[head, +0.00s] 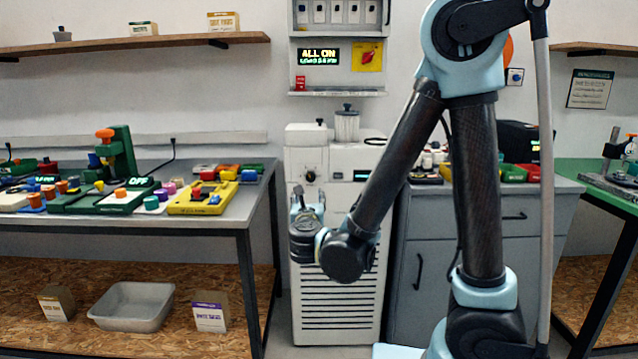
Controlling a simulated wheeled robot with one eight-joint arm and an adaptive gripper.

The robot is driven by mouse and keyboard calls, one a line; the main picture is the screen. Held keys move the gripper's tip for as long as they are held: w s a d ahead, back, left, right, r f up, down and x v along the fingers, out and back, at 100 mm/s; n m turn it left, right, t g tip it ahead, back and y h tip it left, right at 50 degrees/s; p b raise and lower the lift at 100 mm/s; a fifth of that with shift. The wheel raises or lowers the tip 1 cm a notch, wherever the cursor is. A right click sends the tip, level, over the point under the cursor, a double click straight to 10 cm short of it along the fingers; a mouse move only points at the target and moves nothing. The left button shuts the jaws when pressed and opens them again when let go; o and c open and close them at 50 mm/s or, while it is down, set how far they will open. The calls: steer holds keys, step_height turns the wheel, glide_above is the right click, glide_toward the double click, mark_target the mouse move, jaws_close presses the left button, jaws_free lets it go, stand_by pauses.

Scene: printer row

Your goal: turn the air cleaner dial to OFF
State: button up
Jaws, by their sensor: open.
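The air cleaner (311,148) is the white upright cabinet with a slotted lower front in the middle of the head view. Its black round dial (311,176) sits on the upper front, left of a small lit display (361,175). The dial's pointer and markings are too small to read. My gripper (308,191) is in front of the cabinet, just below the dial in the picture, fingers upward and open. Nothing shows between the fingers. I cannot tell the gap in depth between fingertips and dial. My wrist hides part of the cabinet's front.
A workbench (262,195) with colourful printed parts stands left, close to the cabinet. A grey cabinet (407,250) stands right, partly behind my arm. A wall sign (318,56) above reads "ALL ON" on its top line. A canister (347,125) stands on the air cleaner's top.

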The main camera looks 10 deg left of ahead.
mark_target(312, 179)
steer(key=x, duration=1.7)
steer(key=shift+w+d, duration=0.3)
steer(key=c, duration=1.1)
steer(key=shift+d, duration=0.25)
steer(key=shift+a, duration=0.1)
